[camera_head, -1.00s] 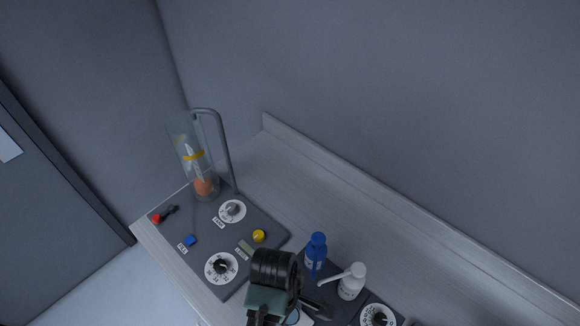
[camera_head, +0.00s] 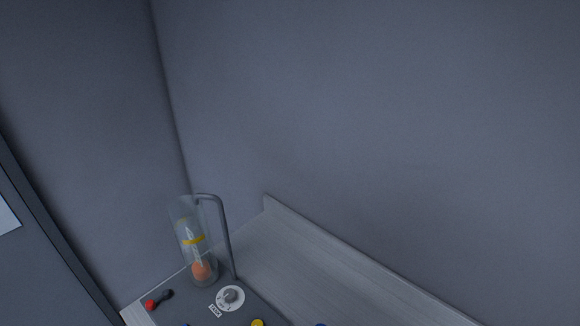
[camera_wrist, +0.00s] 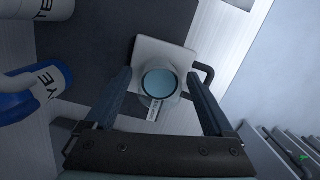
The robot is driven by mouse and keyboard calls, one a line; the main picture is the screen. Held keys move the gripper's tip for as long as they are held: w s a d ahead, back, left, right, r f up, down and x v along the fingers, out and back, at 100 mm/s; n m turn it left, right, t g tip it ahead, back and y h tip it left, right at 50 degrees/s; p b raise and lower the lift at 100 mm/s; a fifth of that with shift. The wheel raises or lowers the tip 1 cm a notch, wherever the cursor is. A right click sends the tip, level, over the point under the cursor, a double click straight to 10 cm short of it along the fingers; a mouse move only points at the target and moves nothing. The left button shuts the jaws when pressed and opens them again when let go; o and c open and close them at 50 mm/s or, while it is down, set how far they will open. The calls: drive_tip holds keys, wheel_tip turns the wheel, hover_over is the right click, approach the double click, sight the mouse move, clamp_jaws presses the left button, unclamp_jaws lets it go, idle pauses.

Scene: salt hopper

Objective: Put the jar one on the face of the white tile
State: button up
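In the wrist view a round jar (camera_wrist: 160,83) with a pale blue inside shows from above, between the fingers of my gripper (camera_wrist: 158,76). The fingers are apart, with a visible gap on each side of the jar, so the gripper is open. A white square tile (camera_wrist: 148,52) with rounded corners shows behind the jar. I cannot tell whether the jar stands on the tile or is in front of it. A pale strip with marks lies just below the jar. Neither the jar, the tile nor my gripper shows in the head view.
A dark handle (camera_wrist: 207,75) is right of the tile. The head view shows a tall clear cylinder (camera_head: 190,237) beside a bent grey post (camera_head: 226,240).

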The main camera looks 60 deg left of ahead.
drive_tip(key=shift+r, duration=0.1)
wheel_tip(320, 180, up, 12)
drive_tip(key=a+p, duration=0.1)
drive_tip(key=shift+s+a, duration=0.2)
drive_tip(key=shift+s, duration=0.1)
